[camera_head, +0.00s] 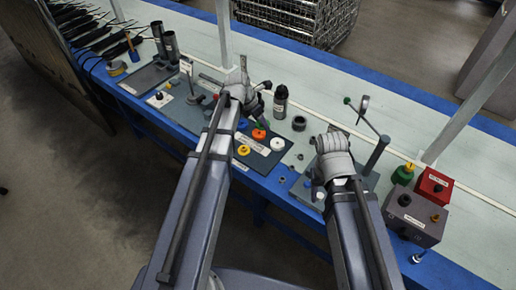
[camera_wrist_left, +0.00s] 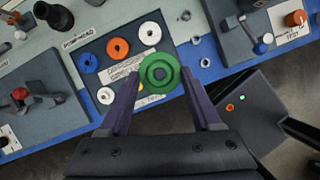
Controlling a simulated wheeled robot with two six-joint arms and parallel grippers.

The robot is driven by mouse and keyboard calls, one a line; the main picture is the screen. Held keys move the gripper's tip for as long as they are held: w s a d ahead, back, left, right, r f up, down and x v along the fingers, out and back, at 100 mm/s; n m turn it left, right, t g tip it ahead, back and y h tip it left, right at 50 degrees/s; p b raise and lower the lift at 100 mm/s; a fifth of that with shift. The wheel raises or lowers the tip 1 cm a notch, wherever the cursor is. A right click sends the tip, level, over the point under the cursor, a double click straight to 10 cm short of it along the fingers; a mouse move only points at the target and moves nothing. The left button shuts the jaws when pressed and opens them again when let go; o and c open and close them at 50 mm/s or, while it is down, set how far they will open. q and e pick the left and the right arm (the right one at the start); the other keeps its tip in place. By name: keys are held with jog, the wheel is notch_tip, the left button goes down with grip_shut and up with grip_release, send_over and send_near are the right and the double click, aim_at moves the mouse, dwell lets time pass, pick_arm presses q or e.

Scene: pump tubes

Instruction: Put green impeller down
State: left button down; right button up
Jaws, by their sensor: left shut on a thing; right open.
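My left gripper (camera_wrist_left: 161,76) is shut on the green impeller (camera_wrist_left: 159,71), a round green disc with a raised hub and centre hole. In the left wrist view it is held above the impeller tray (camera_wrist_left: 128,84), covering part of the label. Orange (camera_wrist_left: 117,48), blue (camera_wrist_left: 88,63) and white (camera_wrist_left: 150,33) impellers lie on the tray, with another white one (camera_wrist_left: 105,95). A yellow one is mostly hidden behind the green impeller. In the head view, little of the green impeller shows by the left gripper. My right gripper (camera_head: 316,181) is open over a grey fixture plate, partly hidden by its wrist.
A lever press (camera_head: 378,152) stands beside my right gripper. Red (camera_head: 433,184) and grey (camera_head: 414,216) boxes stand at the bench's right end. A dark cylinder (camera_head: 280,100) stands behind the tray. Dark rings lie on the bench. The pale belt behind is mostly clear.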

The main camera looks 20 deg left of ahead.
pick_arm(q)
jog(key=b, duration=1.2)
send_over(263, 162)
jog(key=s, duration=0.1)
notch_tip(263, 162, down, 12)
jog(key=f+b, duration=0.9)
jog(key=f, duration=0.1)
jog(key=shift+a+f+b, duration=0.1)
jog(key=shift+a+b, duration=0.3)
jog(key=shift+f, duration=0.1)
jog(key=shift+f, duration=0.15)
jog(key=shift+c, duration=0.4)
grip_release()
